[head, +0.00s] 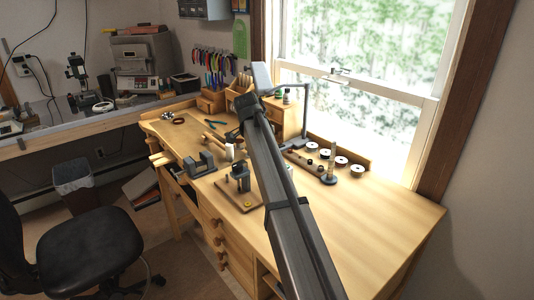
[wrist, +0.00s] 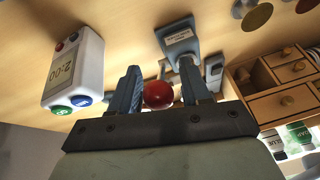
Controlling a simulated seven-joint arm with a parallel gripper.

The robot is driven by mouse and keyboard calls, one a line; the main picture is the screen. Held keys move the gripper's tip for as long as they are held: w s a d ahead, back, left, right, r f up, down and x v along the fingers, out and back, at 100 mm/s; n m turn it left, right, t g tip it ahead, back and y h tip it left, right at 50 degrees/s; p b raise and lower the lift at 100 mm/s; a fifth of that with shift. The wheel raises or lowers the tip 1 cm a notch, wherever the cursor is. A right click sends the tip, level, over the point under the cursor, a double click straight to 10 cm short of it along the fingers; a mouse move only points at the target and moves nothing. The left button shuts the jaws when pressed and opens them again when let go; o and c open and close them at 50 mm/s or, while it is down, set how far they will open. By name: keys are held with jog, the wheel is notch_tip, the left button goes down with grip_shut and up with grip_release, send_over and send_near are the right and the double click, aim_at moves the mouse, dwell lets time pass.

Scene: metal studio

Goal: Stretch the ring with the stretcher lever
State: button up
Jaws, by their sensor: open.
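In the wrist view my gripper (wrist: 160,70) is open, with its two blue-grey fingers spread. A red ball knob (wrist: 158,95) shows in the gap between them; I cannot tell whether either finger touches it. A blue-grey tool with a label (wrist: 180,42) stands just beyond the fingertips, possibly the stretcher the knob belongs to. In the head view my arm crosses the bench and the gripper cannot be made out. A grey upright device (head: 241,172) on a wooden board stands left of the arm. I cannot make out the ring.
A white timer reading 2:00 (wrist: 72,70) stands left of my fingers. Small wooden drawers (wrist: 285,88) are close on the right. In the head view a grey vise-like block (head: 199,164) and several round discs (head: 341,160) sit on the bench. The bench's right end is clear.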

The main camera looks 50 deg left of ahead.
jog(key=shift+w+f, duration=0.25)
jog(key=shift+f, duration=0.3)
jog(key=shift+c, duration=0.2)
grip_shut()
jog(key=shift+a, duration=0.1)
